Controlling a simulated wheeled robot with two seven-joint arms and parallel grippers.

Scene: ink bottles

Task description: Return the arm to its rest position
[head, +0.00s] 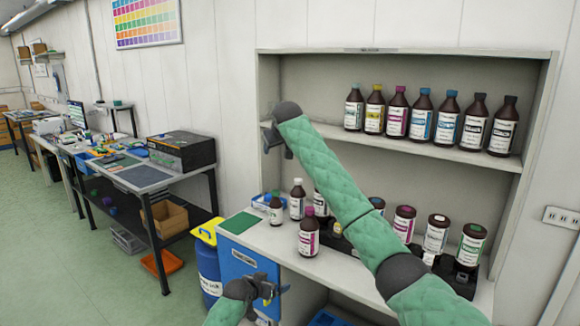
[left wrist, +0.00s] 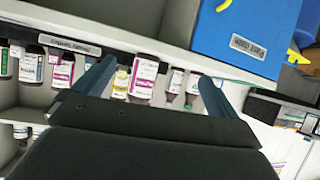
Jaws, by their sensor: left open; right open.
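My left gripper (head: 270,290) is low in front of the blue cabinet in the head view, apart from the bottles. Its two fingers (left wrist: 156,70) are spread and empty in the left wrist view, with bottles beyond them. My right arm, in a green sleeve, crosses in front of the shelf. Its gripper (head: 272,138) is by the shelf's left side, small and partly hidden behind the wrist, with nothing seen in it. A magenta-label bottle (head: 308,232) stands on the counter (head: 285,243). A green-capped bottle (head: 276,208) and a white-capped bottle (head: 297,199) stand behind it.
Several brown bottles line the upper shelf (head: 480,158). More capped bottles (head: 437,232) stand at the counter's right; my right arm hides some. A blue drum (head: 209,272) with a yellow top stands left of the blue cabinet (head: 240,262). The floor at left is open.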

